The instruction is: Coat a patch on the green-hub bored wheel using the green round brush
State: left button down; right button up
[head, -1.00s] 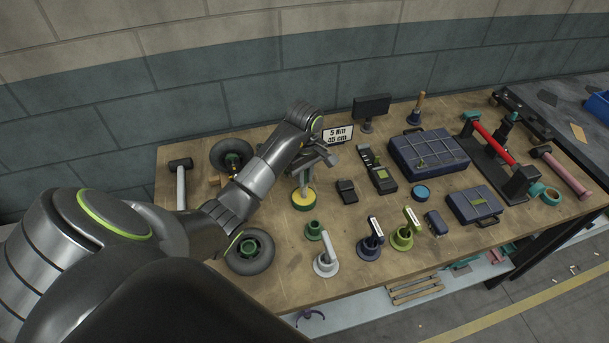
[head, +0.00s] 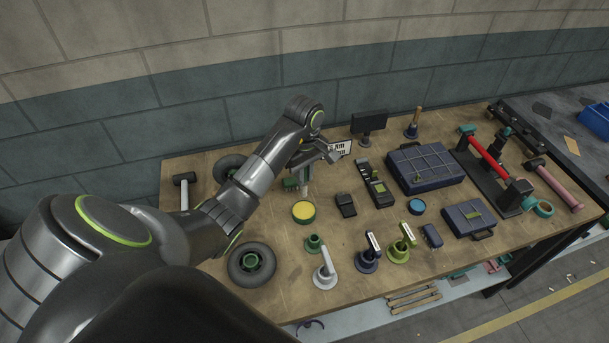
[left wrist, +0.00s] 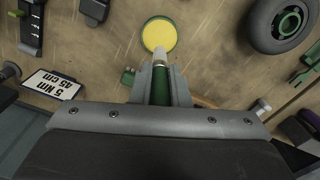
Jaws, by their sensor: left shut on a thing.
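My left gripper (head: 314,158) is shut on the green round brush (left wrist: 160,84), which points down with its pale tip lowest. In the head view the brush (head: 306,182) hangs just above a round green pot with yellow contents (head: 303,211). In the left wrist view the tip overlaps the near edge of the pot (left wrist: 159,34). The green-hub wheel (head: 238,270) lies flat at the front left of the bench; a wheel also shows at the upper right of the left wrist view (left wrist: 262,38). My right gripper is out of view.
Another dark wheel (head: 226,165) stands farther back, partly hidden by my arm. A mallet (head: 184,190) lies at the left. A sign (head: 341,149) is behind the gripper. Several upright-handled tools, including a grey one (head: 325,275), stand along the front.

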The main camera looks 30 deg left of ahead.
aim_at(304, 192)
pick_arm(q)
jog(key=shift+f, duration=0.1)
dwell(0.4)
notch_tip(304, 192, down, 6)
jog(key=b, duration=0.6)
jog(key=shift+f+b, duration=0.55)
jog(key=shift+b, duration=0.1)
dwell(0.8)
dwell(0.5)
notch_tip(304, 192, up, 7)
jog(key=p, duration=0.7)
jog(key=shift+r, duration=0.1)
